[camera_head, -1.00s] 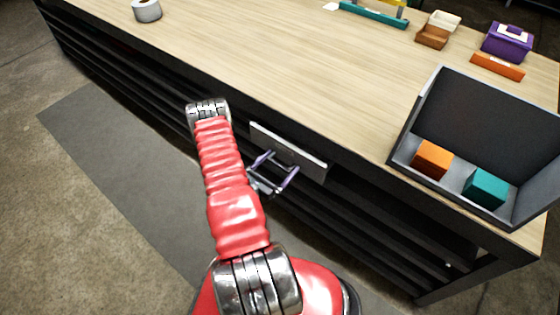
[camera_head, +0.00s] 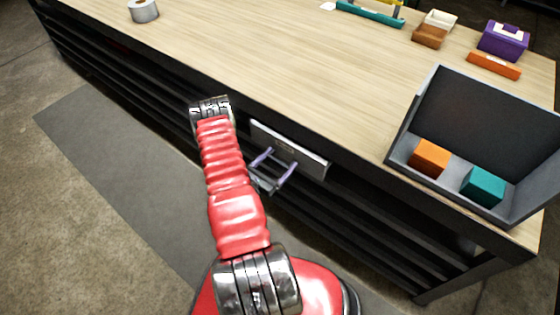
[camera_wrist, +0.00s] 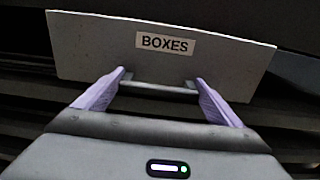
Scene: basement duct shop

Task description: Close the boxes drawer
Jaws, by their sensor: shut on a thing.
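The boxes drawer has a light grey front (camera_head: 300,152) under the bench top's front edge; in the wrist view the front (camera_wrist: 90,40) fills the top and carries a white label reading BOXES (camera_wrist: 165,43). A grey bar handle (camera_wrist: 160,89) runs across below the label. My gripper (camera_wrist: 160,82) is shut on the handle, its two purple fingers at the bar's two ends. In the head view my gripper (camera_head: 279,160) is at the front's lower middle. The front appears close to the bench edge; I cannot tell how large any gap behind it is.
An open grey box (camera_head: 405,150) with an orange block (camera_head: 430,157) and a teal block (camera_head: 483,187) stands on the bench's right end. A tape roll (camera_head: 143,10) is at the left. Dark shelf slats lie below the drawer. A grey mat (camera_head: 130,165) covers the floor.

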